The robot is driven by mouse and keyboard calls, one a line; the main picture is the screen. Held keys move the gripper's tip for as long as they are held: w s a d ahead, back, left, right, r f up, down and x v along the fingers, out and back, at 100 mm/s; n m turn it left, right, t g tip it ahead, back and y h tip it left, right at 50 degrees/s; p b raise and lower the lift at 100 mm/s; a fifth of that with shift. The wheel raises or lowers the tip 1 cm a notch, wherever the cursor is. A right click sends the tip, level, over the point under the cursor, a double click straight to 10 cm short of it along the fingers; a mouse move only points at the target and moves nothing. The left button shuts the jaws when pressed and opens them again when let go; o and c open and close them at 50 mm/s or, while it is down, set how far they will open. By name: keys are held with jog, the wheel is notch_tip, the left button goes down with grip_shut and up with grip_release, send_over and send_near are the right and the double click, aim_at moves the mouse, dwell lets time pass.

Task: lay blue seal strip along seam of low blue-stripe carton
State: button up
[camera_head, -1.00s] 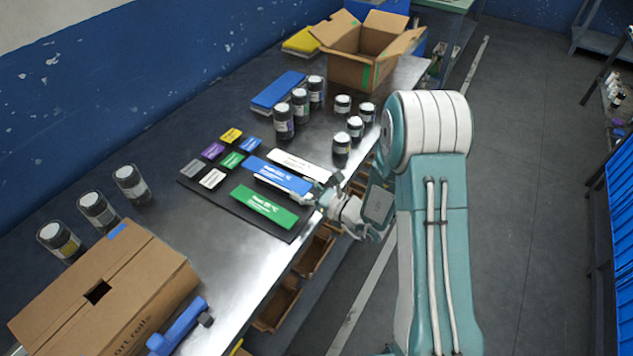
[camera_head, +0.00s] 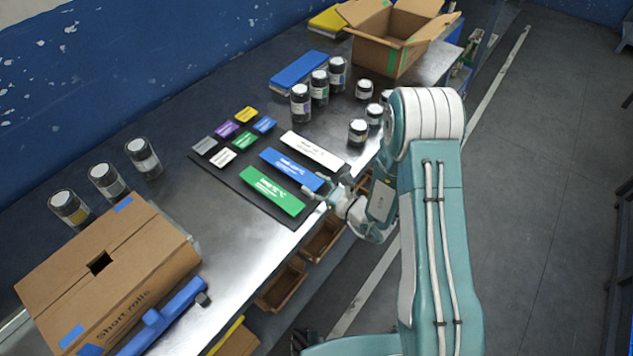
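The blue seal strip (camera_head: 290,168) lies on a black mat (camera_head: 233,184), between a white strip (camera_head: 312,150) and a green strip (camera_head: 272,191). My gripper (camera_head: 324,190) is at the strip's right end, over the mat's front edge. Its fingers are small and partly overlap the strip's end; I cannot tell whether they are open, shut or touching it.
Several dark jars stand behind the carton and mat. An open carton (camera_head: 385,50) and blue stack (camera_head: 299,70) are at the back. A blue tool (camera_head: 165,318) lies before the carton. Bare metal tabletop (camera_head: 225,240) separates carton and mat. Small coloured tags lie on the mat.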

jog(key=o, duration=0.4)
jog(key=shift+a, duration=0.1)
jog(key=shift+c, duration=0.2)
jog(key=shift+d, duration=0.5)
jog(key=v, duration=1.1)
jog(key=s+a+r+n+g, duration=0.3)
jog(key=s+r+n+g, duration=0.3)
jog(key=r+n, duration=0.2)
jog(key=s+a+r+n+g, duration=0.4)
jog(key=s+r+n+g, duration=0.1)
jog(key=r+n+g, duration=0.25)
jog(key=s+d+r+n+t+h, duration=0.7)
jog(key=d+r+n+h, duration=0.3)
jog(key=d+h, duration=0.3)
jog(key=shift+s+r+h, duration=0.35)
jog(key=shift+r+h, duration=0.05)
jog(key=shift+r, duration=0.3)
